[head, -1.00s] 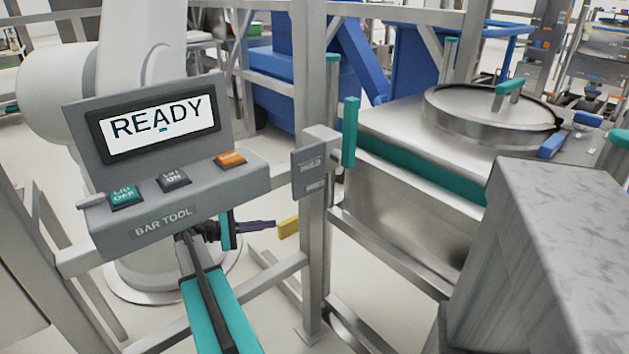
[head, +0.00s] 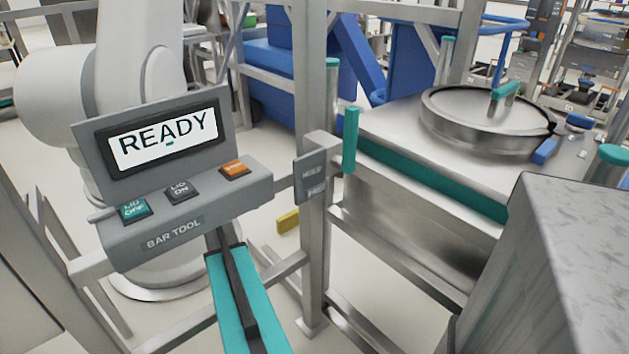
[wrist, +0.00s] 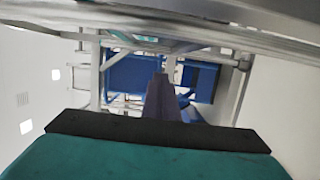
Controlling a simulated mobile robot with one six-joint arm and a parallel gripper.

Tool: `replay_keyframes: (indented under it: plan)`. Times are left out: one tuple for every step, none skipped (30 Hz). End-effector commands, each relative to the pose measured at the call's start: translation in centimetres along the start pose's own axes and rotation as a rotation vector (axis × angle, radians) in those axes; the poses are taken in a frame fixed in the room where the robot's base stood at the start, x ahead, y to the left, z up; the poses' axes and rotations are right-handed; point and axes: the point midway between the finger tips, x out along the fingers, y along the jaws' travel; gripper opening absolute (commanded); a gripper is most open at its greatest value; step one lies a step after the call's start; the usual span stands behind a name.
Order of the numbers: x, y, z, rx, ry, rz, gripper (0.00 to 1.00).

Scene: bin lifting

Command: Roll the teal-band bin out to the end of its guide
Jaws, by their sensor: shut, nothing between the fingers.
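The teal-band bin (head: 415,225) is a steel box with a teal band under its top, standing on a metal frame at the right of the head view. A round steel lid (head: 485,118) with a teal handle sits on its top. In the wrist view my gripper (wrist: 161,82) is shut and empty; its purple-grey fingers point away from the camera towards blue equipment. An upright teal grip (head: 350,140) stands at the bin's left front corner, apart from the lid. The bin's far side is hidden.
A control panel (head: 172,228) reads READY and BAR TOOL, with three buttons. A steel post (head: 310,240) with a small grey sign (head: 310,178) stands left of the bin. A grey block (head: 580,270) covers the lower right. A yellow piece (head: 288,221) shows low behind the rails.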

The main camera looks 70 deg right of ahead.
Motion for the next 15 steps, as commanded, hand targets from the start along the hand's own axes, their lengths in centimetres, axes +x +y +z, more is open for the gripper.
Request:
replay_keyframes:
  plan:
    - [-0.1, 0.0, 0.0, -0.001, 0.001, 0.000, 0.00]
    - [-0.2, 0.0, 0.0, -0.001, 0.002, 0.000, 0.00]
    - [-0.3, 0.0, 0.0, -0.001, 0.003, 0.000, 0.00]
    - [-0.3, 0.0, 0.0, -0.001, 0.003, 0.000, 0.00]
    - [-0.3, 0.0, 0.0, -0.002, 0.003, 0.000, 0.00]
    - [-0.3, 0.0, 0.0, -0.002, 0.004, 0.000, 0.00]
    - [-0.3, 0.0, 0.0, -0.002, 0.004, 0.000, 0.00]
    - [-0.3, 0.0, 0.0, -0.002, 0.004, 0.000, 0.00]
    - [-0.2, 0.0, -0.1, -0.002, 0.004, 0.000, 0.00]
    - [-0.1, 0.0, -0.1, -0.002, 0.004, 0.000, 0.00]
    - [0.1, 0.0, -0.1, -0.002, 0.004, 0.000, 0.00]
    - [0.3, 0.0, -0.1, -0.002, 0.005, -0.001, 0.00]
    - [0.6, 0.0, -0.1, -0.002, 0.005, -0.001, 0.00]
    - [0.8, 0.0, -0.1, -0.002, 0.004, -0.001, 0.00]
    - [1.2, 0.0, -0.1, -0.003, 0.004, -0.001, 0.00]
